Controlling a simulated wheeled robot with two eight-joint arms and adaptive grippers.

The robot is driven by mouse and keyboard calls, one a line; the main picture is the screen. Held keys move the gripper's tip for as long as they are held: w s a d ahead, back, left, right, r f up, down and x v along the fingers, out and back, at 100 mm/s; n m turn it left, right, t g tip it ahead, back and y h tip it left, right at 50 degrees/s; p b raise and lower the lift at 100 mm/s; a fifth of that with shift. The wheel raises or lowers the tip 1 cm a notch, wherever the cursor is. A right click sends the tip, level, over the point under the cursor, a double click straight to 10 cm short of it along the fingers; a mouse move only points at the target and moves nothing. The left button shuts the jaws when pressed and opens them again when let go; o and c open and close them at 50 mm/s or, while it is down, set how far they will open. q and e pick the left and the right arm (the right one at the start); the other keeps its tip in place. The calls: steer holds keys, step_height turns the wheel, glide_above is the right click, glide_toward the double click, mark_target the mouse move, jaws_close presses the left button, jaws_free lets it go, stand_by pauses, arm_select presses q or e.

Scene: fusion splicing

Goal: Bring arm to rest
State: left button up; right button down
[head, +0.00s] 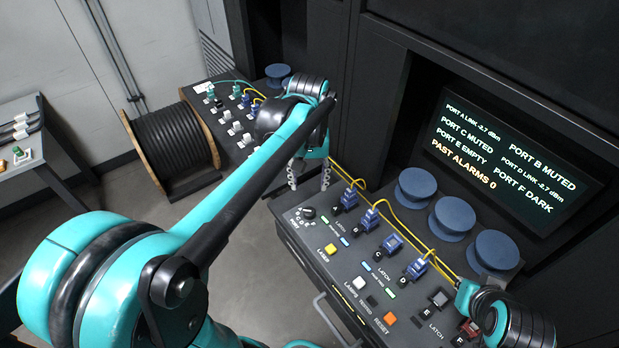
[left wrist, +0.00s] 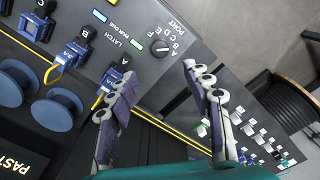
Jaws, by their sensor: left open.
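My left gripper (head: 308,180) hangs open and empty at the left end of the splicing console (head: 335,272), over the gap beside the side panel. In the left wrist view its two fingers (left wrist: 158,75) are spread apart with nothing between them. The console's port dial (head: 308,212) lies just right of the fingers in the head view and also shows in the left wrist view (left wrist: 160,47). My right arm's wrist (head: 505,318) is at the bottom right near the console; its fingertips do not show.
Blue plugs with yellow fibres (head: 369,217) stand in the console's ports. Blue spools (head: 452,218) line its back below a status screen (head: 510,160). A side panel (head: 228,125) with connectors and a cable drum (head: 175,145) stand left. The floor between (head: 255,255) is clear.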

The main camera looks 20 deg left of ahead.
arm_select(q)
steer(key=s+d+f+m+t+b, duration=0.1)
steer(key=s+d+f+m+t, duration=0.1)
steer(key=s, duration=0.3)
steer(key=s+d+f+m+t, duration=0.1)
steer(key=s+f+m+t, duration=0.1)
steer(key=s+t, duration=0.3)
steer(key=shift+s+d+f+b, duration=0.25)
steer(key=shift+d+f+b, duration=0.15)
steer(key=shift+f, duration=0.15)
